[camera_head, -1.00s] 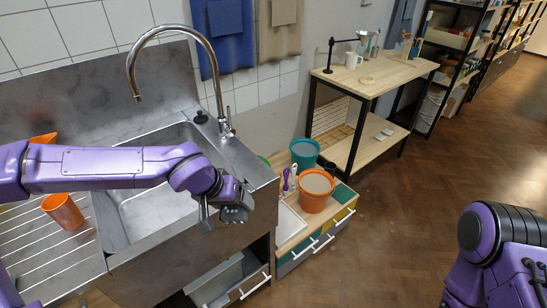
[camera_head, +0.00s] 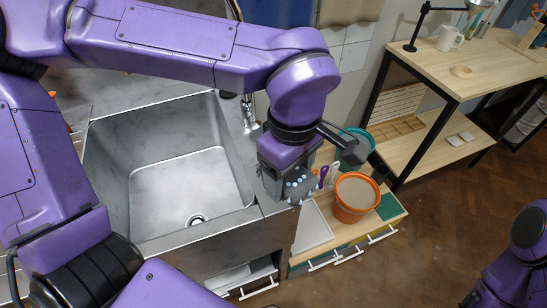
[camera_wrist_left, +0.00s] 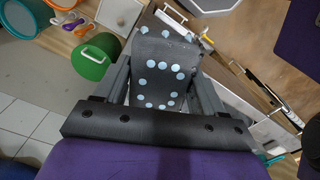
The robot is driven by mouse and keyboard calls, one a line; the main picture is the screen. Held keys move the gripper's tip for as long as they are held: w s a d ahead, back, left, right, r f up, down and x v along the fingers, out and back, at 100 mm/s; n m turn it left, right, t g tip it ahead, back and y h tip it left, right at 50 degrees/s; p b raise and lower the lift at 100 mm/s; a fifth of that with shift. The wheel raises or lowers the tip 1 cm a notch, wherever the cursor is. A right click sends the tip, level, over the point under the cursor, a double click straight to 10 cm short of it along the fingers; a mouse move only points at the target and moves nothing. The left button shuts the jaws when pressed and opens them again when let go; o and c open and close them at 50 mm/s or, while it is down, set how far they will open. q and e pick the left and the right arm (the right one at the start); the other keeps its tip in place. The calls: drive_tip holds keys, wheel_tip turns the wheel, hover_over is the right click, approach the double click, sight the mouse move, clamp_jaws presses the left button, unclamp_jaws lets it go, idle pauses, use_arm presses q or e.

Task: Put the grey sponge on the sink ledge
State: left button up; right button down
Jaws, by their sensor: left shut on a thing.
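My left gripper (camera_head: 292,178) is shut on the grey sponge (camera_head: 299,189), which has pale blue dots. In the left wrist view the sponge (camera_wrist_left: 158,72) fills the space between the fingers. In the head view the gripper and sponge appear over the right edge of the steel sink, by the sink ledge (camera_head: 266,205). Part of the ledge is hidden behind the gripper, and I cannot tell whether the sponge touches it. My right arm shows at the right edge of the head view; its gripper is out of view.
The sink basin (camera_head: 170,188) lies left of the gripper, with the tap (camera_head: 248,116) behind. On the low cabinet at right stand an orange bucket (camera_head: 355,200) and a teal bucket (camera_head: 353,147). A wooden workbench (camera_head: 470,67) is farther back.

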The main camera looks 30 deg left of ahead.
use_arm(q)
drive_tip(key=w+a+f+p, duration=0.1)
drive_tip(key=w+a+f, duration=0.3)
drive_tip(key=a+f, duration=0.1)
drive_tip(key=w+a+f+p, duration=0.1)
drive_tip(key=w+a+f, duration=0.4)
drive_tip(key=shift+d+f+p, duration=0.15)
drive_tip(key=shift+f+p, duration=0.15)
drive_tip(key=shift+f, duration=1.1)
drive_tip(key=shift+f, duration=0.1)
drive_tip(key=o, duration=0.9)
drive_tip(key=shift+o, duration=0.2)
wheel_tip(320, 180, up, 12)
